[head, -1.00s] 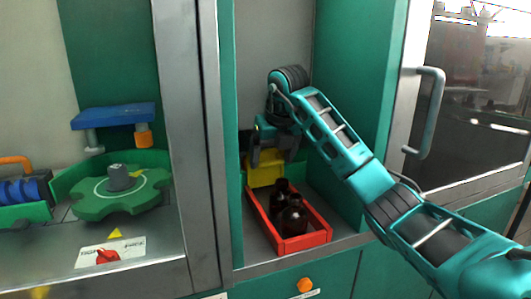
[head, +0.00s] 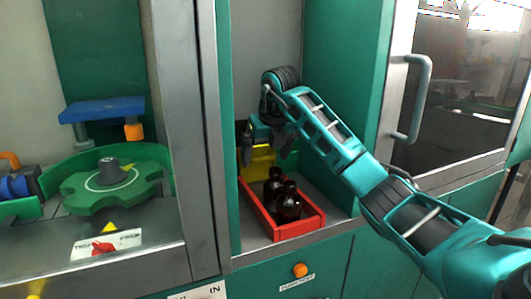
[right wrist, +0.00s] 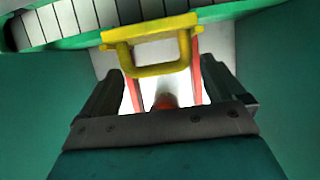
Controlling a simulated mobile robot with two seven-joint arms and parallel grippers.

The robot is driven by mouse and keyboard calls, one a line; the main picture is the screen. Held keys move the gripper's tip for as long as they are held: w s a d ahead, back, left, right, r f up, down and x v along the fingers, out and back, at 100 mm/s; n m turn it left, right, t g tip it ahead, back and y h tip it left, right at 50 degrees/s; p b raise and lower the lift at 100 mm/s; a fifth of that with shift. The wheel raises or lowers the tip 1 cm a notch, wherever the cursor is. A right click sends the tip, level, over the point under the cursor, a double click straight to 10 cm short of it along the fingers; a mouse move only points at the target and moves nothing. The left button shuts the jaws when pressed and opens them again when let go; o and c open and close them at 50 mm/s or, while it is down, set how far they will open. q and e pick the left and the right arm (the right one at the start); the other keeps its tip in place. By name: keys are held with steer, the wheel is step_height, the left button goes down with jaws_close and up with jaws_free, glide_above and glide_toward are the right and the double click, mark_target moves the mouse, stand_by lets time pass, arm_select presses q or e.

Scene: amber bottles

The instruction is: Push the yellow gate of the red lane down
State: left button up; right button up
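The red lane (head: 298,230) is a red-walled tray inside the green cabinet bay, with two dark amber bottles (head: 289,207) standing in it. The yellow gate (head: 257,163) stands upright at the lane's far end. In the right wrist view the gate (right wrist: 150,34) shows a loop-shaped handle, with the red lane walls (right wrist: 196,75) beyond it. My right gripper (head: 267,150) is just above and in front of the gate, fingers pointing down. Its fingers are apart and empty in the right wrist view (right wrist: 162,78), on either side of the handle. Contact cannot be told. My left gripper is out of view.
A steel post (head: 180,120) separates the bay from a green star wheel (head: 110,185) on the left. The bay's green walls are close around my right arm.

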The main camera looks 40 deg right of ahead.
steer(key=shift+r, duration=0.15)
steer(key=p+v, duration=0.1)
steer(key=v, duration=1.1)
steer(key=shift+s+r+p, duration=0.2)
steer(key=shift+p, duration=0.1)
steer(key=shift+a, duration=0.1)
